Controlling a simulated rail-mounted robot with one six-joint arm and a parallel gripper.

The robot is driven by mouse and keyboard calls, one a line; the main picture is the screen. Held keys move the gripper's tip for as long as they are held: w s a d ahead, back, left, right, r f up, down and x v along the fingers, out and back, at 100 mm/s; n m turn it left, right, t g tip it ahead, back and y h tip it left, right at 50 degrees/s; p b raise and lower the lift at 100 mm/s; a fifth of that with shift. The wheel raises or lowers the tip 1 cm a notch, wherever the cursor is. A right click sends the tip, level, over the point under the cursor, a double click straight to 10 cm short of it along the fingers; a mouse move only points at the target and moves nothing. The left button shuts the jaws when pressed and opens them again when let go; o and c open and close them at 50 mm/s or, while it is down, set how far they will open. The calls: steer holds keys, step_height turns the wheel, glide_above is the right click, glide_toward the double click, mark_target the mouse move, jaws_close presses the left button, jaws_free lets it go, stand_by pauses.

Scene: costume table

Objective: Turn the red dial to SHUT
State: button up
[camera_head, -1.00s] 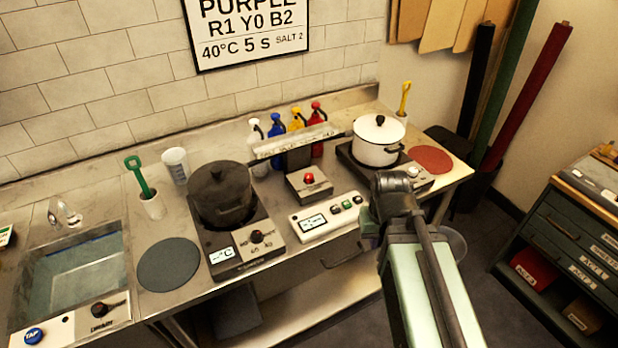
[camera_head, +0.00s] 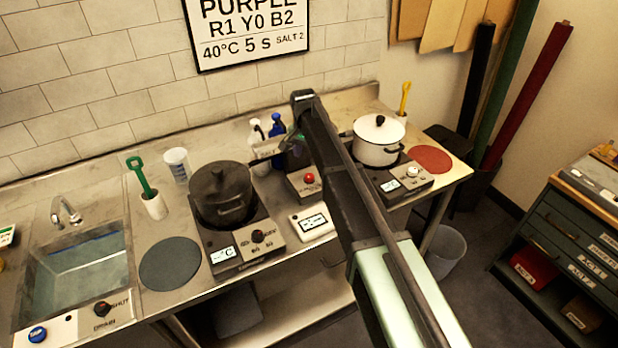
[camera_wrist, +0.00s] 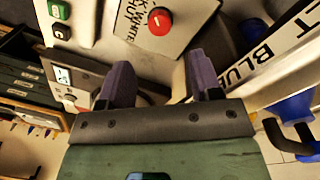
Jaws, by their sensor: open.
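A small dark knob with a reddish tint (camera_head: 103,309) sits on the white panel (camera_head: 70,328) in front of the sink, at the lower left of the head view. The labels SHUT and DRAIN are beside it; I cannot tell where it points. My gripper (camera_wrist: 162,82) is open and empty in the wrist view, its two purple fingers apart. It is far to the right of that knob, above the back of the counter. The arm mostly hides it in the head view. A round red button (camera_wrist: 159,21) on a grey box shows beyond the fingers; it also shows in the head view (camera_head: 309,178).
A blue TAP button (camera_head: 37,335) is left of the knob. The sink (camera_head: 80,265), a grey round mat (camera_head: 170,264), a dark pot (camera_head: 221,195) on a hotplate and a green-handled tool (camera_head: 140,175) stand between. A white pot (camera_head: 379,140) is at the right.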

mark_target(309, 175)
steer(key=f+b, duration=0.3)
steer(key=f, duration=0.1)
steer(key=f+b, duration=0.4)
steer(key=f, duration=0.1)
steer(key=shift+s+d, duration=0.1)
steer(key=shift+d, duration=0.1)
steer(key=shift+r, duration=0.15)
steer(key=c, duration=0.9)
